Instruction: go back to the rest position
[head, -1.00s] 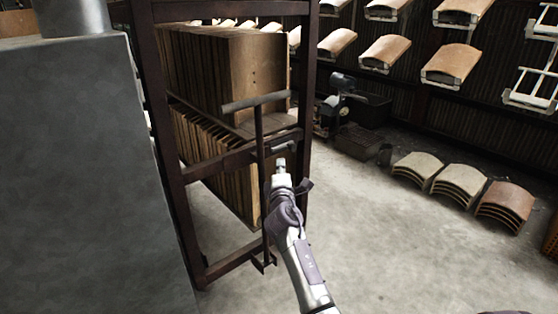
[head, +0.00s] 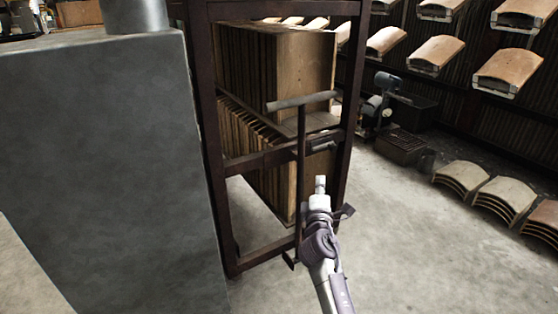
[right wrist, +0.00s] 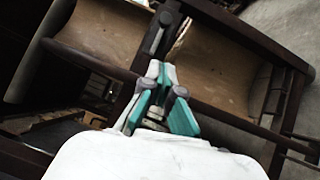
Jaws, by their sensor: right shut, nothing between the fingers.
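My right gripper (head: 320,183) is shut and empty. In the head view it points up and away from me, low right of the dark T-shaped bar (head: 302,100) on the front of a brown rack. In the right wrist view the teal fingers (right wrist: 166,72) are together, with the rack's bars and panels behind them. I cannot tell from the pictures how far the fingertips are from the bar. My left gripper is in neither view.
The dark metal rack (head: 208,150) holds upright wooden panels (head: 305,75). A large grey block (head: 100,150) stands to the left. Stacked curved panels (head: 507,195) lie on the floor at right, and others hang above. Bare concrete floor (head: 400,250) is free to the right.

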